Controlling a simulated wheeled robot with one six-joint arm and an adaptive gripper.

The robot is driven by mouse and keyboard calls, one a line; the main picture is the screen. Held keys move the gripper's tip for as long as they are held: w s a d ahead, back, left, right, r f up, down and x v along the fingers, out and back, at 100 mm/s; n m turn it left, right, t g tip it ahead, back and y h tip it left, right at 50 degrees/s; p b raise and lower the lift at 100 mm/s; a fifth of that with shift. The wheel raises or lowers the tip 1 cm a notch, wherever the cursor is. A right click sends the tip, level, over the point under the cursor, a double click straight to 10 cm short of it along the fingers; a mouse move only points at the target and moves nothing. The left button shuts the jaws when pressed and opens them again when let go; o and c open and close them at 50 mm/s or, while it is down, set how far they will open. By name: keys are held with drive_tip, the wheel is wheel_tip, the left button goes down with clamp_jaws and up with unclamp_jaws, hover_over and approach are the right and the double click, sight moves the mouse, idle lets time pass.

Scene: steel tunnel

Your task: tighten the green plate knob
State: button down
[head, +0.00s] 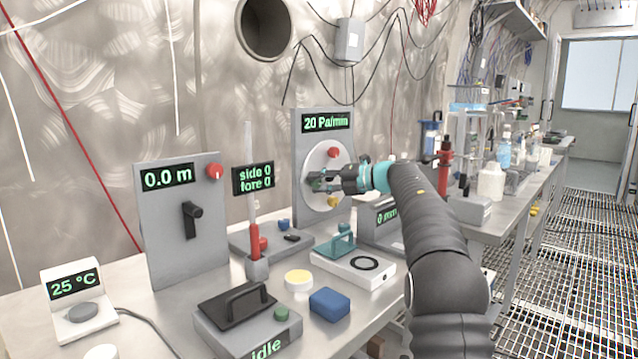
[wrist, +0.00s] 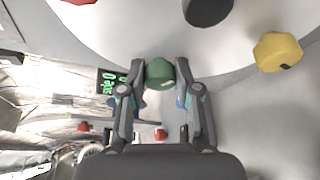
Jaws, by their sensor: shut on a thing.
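The green plate knob (wrist: 160,73) sits between my fingertips in the wrist view, at the edge of a round pale plate (wrist: 130,35). My gripper (head: 322,182) is shut on it, one finger on each side; in the head view the gripper mostly hides the knob. The plate shows in the head view (head: 318,157) on an upright grey panel reading 20 Pa/mm. It also carries a red knob (head: 333,153) and a yellow knob (head: 333,202). The yellow knob (wrist: 278,52) and a dark centre hub (wrist: 208,10) show in the wrist view.
A grey panel (head: 160,230) reading 0.0 m and a red-based post (head: 254,240) stand to the left. A teal-handled block (head: 341,243), a blue block (head: 329,303) and a black-handled box (head: 237,300) lie in front on the bench. Bottles (head: 491,182) stand on the right.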

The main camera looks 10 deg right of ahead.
drive_tip(key=shift+f+m+y, duration=0.1)
drive_tip(key=shift+m+y, duration=0.7)
drive_tip(key=shift+m, duration=0.9)
drive_tip(key=c, duration=0.8)
unclamp_jaws()
drive_tip(key=v, duration=0.7)
drive_tip(key=shift+d, duration=0.15)
drive_tip(key=shift+s, duration=0.1)
